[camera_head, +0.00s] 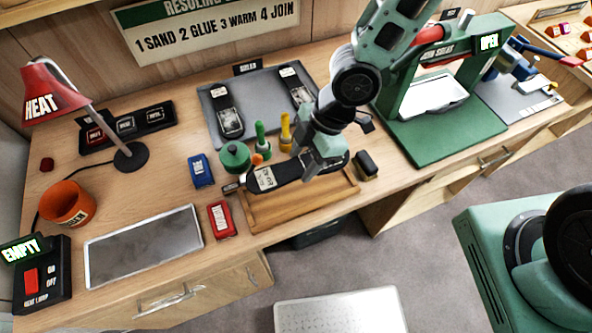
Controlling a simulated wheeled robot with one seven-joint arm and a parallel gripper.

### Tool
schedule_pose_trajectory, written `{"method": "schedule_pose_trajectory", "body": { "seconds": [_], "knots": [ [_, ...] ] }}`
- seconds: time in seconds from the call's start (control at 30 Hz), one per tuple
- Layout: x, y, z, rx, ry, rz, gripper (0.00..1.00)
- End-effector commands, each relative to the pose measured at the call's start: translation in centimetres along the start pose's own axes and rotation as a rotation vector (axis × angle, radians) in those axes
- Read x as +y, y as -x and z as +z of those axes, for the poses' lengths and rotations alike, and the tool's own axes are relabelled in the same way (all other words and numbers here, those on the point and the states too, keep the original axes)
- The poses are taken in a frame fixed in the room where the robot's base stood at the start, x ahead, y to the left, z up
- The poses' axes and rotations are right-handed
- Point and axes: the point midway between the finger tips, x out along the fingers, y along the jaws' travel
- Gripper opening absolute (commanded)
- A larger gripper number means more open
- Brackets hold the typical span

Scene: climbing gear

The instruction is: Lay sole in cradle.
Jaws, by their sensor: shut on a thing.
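My gripper (318,166) is over the wooden tray near the bench's front edge, shut on a dark sole with a white label (264,178). The sole lies lengthwise across the picture, above or at the tray's back part; I cannot tell whether it touches the tray. My wrist hides part of it. No part is clearly marked as the cradle. The low wooden tray (268,217) has a bare front part. A green press (437,140) with a lit OPEN sign and a pale plate inside stands to the right.
Two more dark soles (229,122) (290,78) lie on a grey mat (262,92) at the back. A green pot (235,157), a blue block (201,170), a red block (221,219) and a dark block (366,165) stand close around the tray. A flat grey plate (144,246) lies left.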

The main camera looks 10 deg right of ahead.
Motion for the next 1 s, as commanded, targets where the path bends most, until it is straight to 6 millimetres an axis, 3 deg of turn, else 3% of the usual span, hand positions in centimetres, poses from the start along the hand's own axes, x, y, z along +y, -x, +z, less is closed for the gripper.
{"method": "schedule_pose_trajectory", "body": {
  "seconds": [0.13, 0.33, 0.8, 1.0],
  "knots": [
    [-0.1, -0.7, 0.2, 0.0, 0.002, -0.003, 0.2],
    [-0.2, -3.9, 1.5, -0.002, 0.002, -0.005, 0.2],
    [-0.1, -8.9, 3.6, -0.001, 0.001, -0.002, 0.2],
    [0.0, -9.3, 3.8, 0.0, 0.001, 0.001, 0.2]
  ]
}}
